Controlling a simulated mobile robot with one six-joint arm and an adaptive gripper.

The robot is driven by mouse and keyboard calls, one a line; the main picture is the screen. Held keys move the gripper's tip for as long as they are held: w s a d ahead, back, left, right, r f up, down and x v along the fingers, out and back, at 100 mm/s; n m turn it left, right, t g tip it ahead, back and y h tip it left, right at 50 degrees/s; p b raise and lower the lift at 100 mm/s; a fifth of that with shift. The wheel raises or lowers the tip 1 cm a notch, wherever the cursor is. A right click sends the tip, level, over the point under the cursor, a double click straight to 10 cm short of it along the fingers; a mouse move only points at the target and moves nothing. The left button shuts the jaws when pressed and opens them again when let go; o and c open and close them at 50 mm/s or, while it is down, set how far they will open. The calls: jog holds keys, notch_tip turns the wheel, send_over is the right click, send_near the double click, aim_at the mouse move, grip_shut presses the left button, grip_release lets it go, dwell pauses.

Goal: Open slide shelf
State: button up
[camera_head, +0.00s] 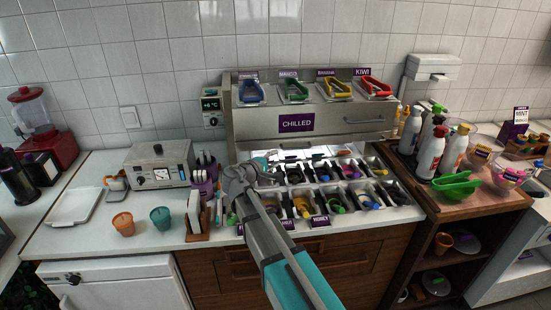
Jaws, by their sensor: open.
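A steel chilled unit (245,125) stands against the tiled wall, with a purple CHILLED label (296,123) on its front panel. A horizontal bar handle (364,120) is at the panel's right side. Below it, a lit opening shows rows of topping bins (325,172) with coloured scoop handles. My gripper (267,172) is at the left part of these bins, below and left of the bar handle and apart from it. It is open and seems empty. My wrist partly hides its fingers and the left bins. I cannot tell which part is the slide shelf.
Coloured tongs (295,89) lie on top of the unit. Wooden drawers (345,256) are below it. Cups (160,217), a napkin holder (197,219) and a steel appliance (160,165) stand left.

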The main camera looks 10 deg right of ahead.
aim_at(300, 148)
jog(key=shift+s+a+r, duration=0.1)
jog(key=shift+s+a, duration=0.35)
jog(key=shift+s, duration=0.05)
dwell(0.4)
jog(key=shift+w+d+f, duration=0.1)
jog(key=shift+w+d, duration=0.05)
jog(key=shift+d, duration=0.5)
jog(key=shift+w+d+f, duration=0.1)
jog(key=shift+w+d, duration=0.05)
jog(key=shift+d, duration=0.45)
jog(key=b+x, duration=0.2)
jog(key=x, duration=1.1)
jog(key=shift+w+d+f, duration=0.1)
jog(key=shift+w+d, duration=0.15)
grip_shut()
